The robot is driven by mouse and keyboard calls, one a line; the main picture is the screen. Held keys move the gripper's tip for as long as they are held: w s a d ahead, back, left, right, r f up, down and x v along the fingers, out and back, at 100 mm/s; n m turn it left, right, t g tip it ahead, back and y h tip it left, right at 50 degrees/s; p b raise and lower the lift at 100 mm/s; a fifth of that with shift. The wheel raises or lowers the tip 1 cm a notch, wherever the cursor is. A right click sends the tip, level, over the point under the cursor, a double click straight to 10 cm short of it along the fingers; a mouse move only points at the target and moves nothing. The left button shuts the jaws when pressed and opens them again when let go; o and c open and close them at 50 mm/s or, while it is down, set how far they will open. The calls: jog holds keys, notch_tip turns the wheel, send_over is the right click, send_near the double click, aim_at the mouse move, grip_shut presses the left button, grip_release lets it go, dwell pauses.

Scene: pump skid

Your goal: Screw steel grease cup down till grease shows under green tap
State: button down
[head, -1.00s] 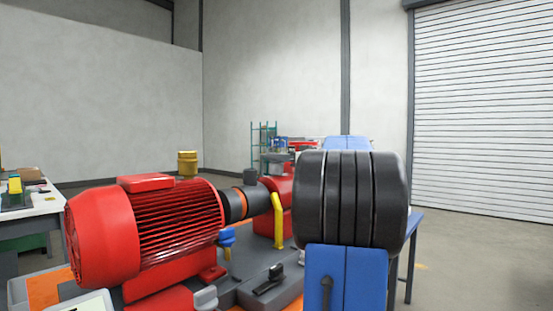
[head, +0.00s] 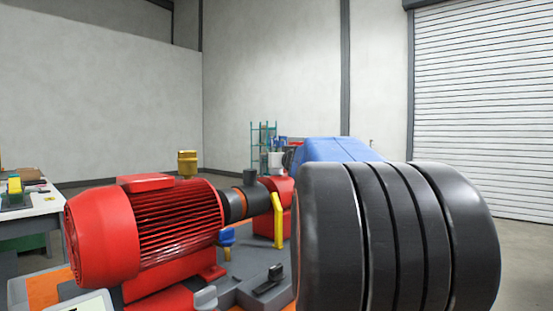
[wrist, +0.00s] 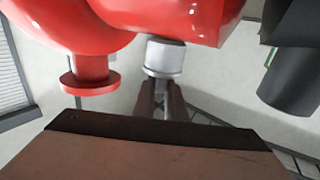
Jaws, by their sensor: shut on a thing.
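In the wrist view a steel grease cup (wrist: 165,58), a short silver cylinder with a pale upper band, sits against the underside of a red housing (wrist: 170,18). My gripper (wrist: 161,82) has its two dark fingers shut on the cup's lower end. Any grease at the cup is not visible. I cannot make out a green tap for certain in either view. My gripper does not show in the head view, where my own arm covers the right part of the skid.
A red flanged stub (wrist: 89,82) hangs left of the cup, and a dark cylinder (wrist: 290,90) is at right. In the head view stand a red motor (head: 150,230), yellow guard (head: 278,220), blue tap (head: 227,237) and black-handled lever (head: 270,280). Open floor lies at right.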

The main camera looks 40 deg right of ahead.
jog(key=shift+m+g+h, duration=0.3)
jog(key=shift+m+h, duration=0.1)
jog(key=shift+h, duration=0.1)
jog(key=c, duration=1.8)
grip_release()
jog(key=v, duration=1.7)
jog(key=shift+s, duration=0.2)
